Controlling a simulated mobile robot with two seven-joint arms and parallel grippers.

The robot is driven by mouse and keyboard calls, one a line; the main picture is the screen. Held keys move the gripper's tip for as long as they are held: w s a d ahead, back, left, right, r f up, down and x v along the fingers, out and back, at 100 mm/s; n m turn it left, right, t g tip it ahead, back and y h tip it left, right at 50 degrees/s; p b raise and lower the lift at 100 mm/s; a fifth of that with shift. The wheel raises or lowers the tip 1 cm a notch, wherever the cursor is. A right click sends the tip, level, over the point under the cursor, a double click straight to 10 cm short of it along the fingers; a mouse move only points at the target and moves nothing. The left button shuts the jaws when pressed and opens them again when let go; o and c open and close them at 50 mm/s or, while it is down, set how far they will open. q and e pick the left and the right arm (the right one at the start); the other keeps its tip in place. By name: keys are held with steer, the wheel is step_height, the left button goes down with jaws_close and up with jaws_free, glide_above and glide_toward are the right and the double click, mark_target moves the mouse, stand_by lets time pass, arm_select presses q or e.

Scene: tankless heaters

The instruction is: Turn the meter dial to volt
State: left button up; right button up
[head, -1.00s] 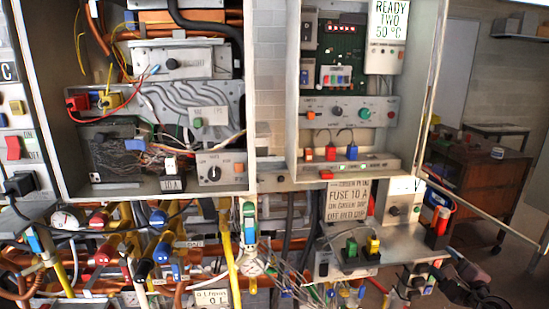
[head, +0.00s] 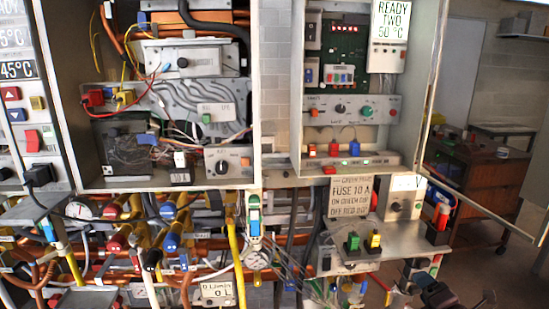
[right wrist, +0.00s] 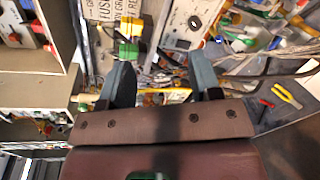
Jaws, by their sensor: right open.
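The meter is a pale box (head: 414,187) on the grey shelf at the right in the head view, with a small dark round dial (head: 397,207) on its front. In the right wrist view the meter's pale face (right wrist: 180,42) is beyond the fingers, with a dark dial (right wrist: 194,21) on it. The dial's pointer is too small to read. My right gripper (right wrist: 162,78) is open, with nothing between its fingers, and apart from the dial. It is dark and partly cut off at the lower right of the head view (head: 436,294). My left gripper is not in view.
A green connector (head: 353,242) and a yellow connector (head: 374,239) stand on the shelf (head: 410,240) left of the meter. A fuse sign (head: 351,191) is behind them. Loose wires and pipes crowd the area below.

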steer(key=s+a+f+m+g, duration=0.2)
steer(key=s+a+f+m, duration=0.3)
steer(key=s+f+m, duration=0.4)
steer(key=s+a+f+m+g+h+b, duration=0.1)
steer(key=s+a+f+m, duration=0.4)
steer(key=s+m, duration=0.9)
step_height(320, 180, down, 4)
steer(key=s+g, duration=0.1)
steer(key=s, duration=0.2)
steer(key=shift+g, duration=0.3)
